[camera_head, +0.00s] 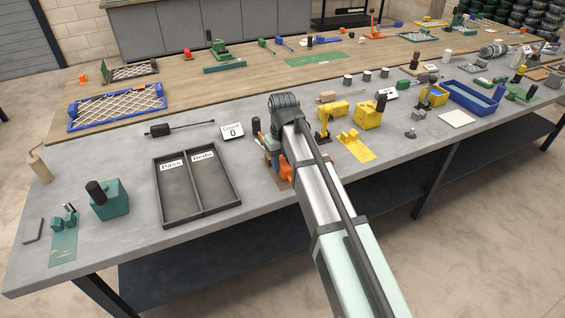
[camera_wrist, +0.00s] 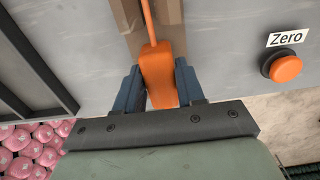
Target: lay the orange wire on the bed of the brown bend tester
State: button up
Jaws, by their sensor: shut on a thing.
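My gripper (camera_wrist: 157,78) is shut on an orange piece (camera_wrist: 158,72), with one blue-grey finger on each side. The piece is a thick block near the fingers and narrows to a thin rod at the top edge of the wrist view. I cannot tell whether it is the wire itself or a part joined to it. Brown strips (camera_wrist: 127,22), apparently part of the bend tester, lie beneath and beside the rod. In the head view my gripper (camera_head: 272,150) is near the table's front edge, and a brown base (camera_head: 284,184) shows below it. My arm hides much of this spot.
A dark two-part tray marked Pass and Redo (camera_head: 196,219) stands to the left. A display reading 0 (camera_head: 232,131) is behind it. Yellow tools (camera_head: 357,146) stand close on the right. An orange Zero button (camera_wrist: 286,66) is right of my gripper.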

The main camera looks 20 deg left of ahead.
jog(key=shift+f, duration=0.65)
jog(key=o, duration=1.2)
notch_tip(320, 180, up, 14)
jog(key=shift+f, duration=0.1)
dwell(0.4)
